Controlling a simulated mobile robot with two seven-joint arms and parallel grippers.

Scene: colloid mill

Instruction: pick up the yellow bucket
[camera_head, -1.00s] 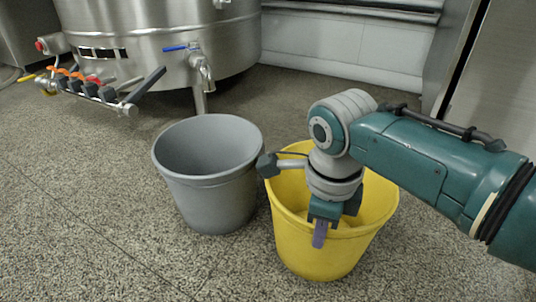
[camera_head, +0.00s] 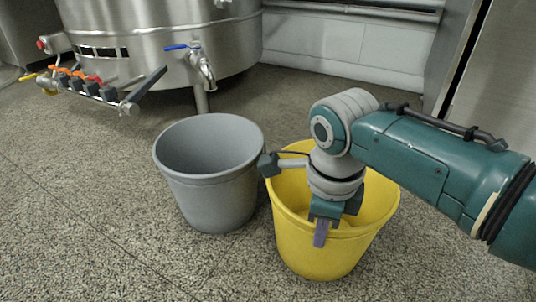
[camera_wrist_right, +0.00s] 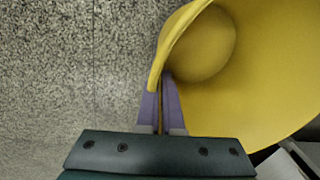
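The yellow bucket (camera_head: 318,243) stands upright on the floor, right of centre in the head view. My right gripper (camera_head: 325,228) reaches down over its near rim, with one purple finger outside the wall. In the right wrist view the two purple fingers (camera_wrist_right: 161,100) are close together, one on each side of the rim of the bucket (camera_wrist_right: 255,75). The gripper looks shut on that rim. The inner finger is hidden in the head view, and my forearm covers part of the bucket's far right side. My left gripper is not in view.
A grey bucket (camera_head: 212,190) stands close to the left of the yellow one. Behind it is a steel tank (camera_head: 150,45) with a blue-handled tap (camera_head: 203,65) and several coloured valves (camera_head: 85,85). A steel cabinet (camera_head: 500,85) is at the right. The speckled floor is clear at front left.

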